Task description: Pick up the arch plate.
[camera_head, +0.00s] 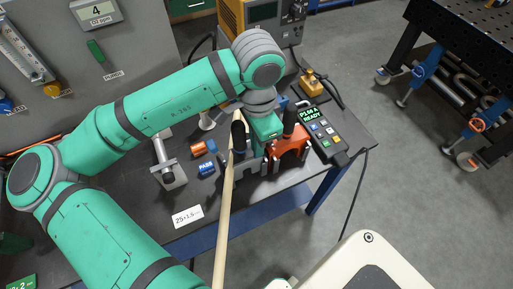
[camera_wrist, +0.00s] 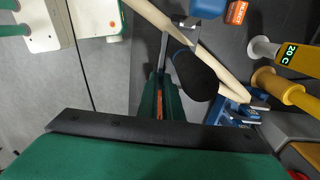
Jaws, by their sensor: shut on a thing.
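What I take for the arch plate (camera_head: 249,168) is a grey notched piece below my gripper, standing near the middle of the bench in the head view. In the wrist view, a thin grey edge (camera_wrist: 163,48) runs up from between the fingers. My gripper (camera_head: 265,128) is teal and points down. Its green fingers (camera_wrist: 157,98) are close together on the grey plate, with a narrow orange strip between them. The head view leaves unclear whether the plate's feet touch the bench.
A long pale wooden rod (camera_head: 226,215) passes just left of the plate, beside a black rounded part (camera_wrist: 195,76). An orange piece (camera_head: 292,147) stands close on the right. The bench's front edge is close.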

